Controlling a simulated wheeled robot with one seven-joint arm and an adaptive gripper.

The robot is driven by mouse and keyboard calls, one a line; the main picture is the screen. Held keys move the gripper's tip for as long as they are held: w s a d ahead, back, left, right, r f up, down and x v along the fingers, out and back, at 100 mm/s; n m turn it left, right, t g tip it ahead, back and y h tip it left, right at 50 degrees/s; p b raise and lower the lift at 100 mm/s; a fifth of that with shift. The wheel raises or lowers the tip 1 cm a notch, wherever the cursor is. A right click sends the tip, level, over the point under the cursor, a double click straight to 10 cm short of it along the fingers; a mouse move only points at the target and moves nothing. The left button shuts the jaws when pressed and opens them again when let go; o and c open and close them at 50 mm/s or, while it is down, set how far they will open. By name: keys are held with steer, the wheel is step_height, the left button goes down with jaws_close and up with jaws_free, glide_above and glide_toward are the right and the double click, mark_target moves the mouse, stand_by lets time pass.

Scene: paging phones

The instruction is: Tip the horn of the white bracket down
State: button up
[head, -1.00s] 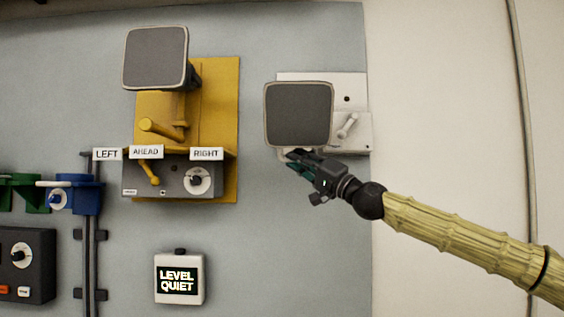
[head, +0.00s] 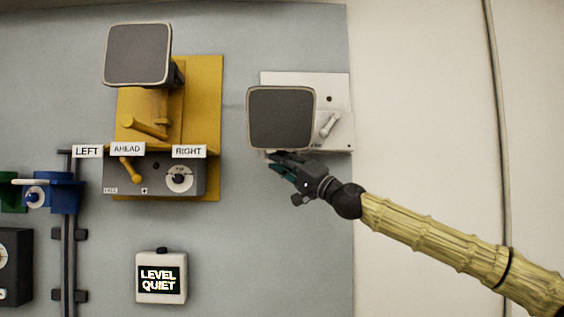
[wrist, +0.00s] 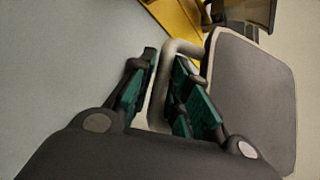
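The white bracket (head: 341,96) is a pale plate on the grey wall panel, with a small lever (head: 329,125) on it. Its horn (head: 281,117) has a square dark face with a pale rim, standing in front of the plate. In the wrist view the horn (wrist: 250,95) is large at the right, and a pale bent bar (wrist: 180,47) runs beside it. My gripper (head: 275,163) is just below the horn's lower edge. In the wrist view its teal-padded fingers (wrist: 164,62) stand apart, one on each side of the bar. Firm contact cannot be made out.
A yellow bracket (head: 207,100) with another horn (head: 138,54) stands to the left, above a grey box (head: 150,178). A lit LEVEL QUIET sign (head: 160,277) is lower down. Blue (head: 62,195) and dark units are far left. The wall below my gripper is bare.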

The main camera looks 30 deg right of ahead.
steer(key=shift+d+r, duration=0.3)
steer(key=shift+r, duration=0.15)
steer(key=shift+s+f, duration=0.5)
steer(key=shift+f, duration=0.2)
steer(key=v, duration=0.6)
steer(key=shift+d+f, duration=0.25)
steer(key=shift+d, duration=0.15)
steer(key=shift+a+r, duration=0.1)
steer(key=shift+a, duration=0.1)
steer(key=shift+a, duration=0.45)
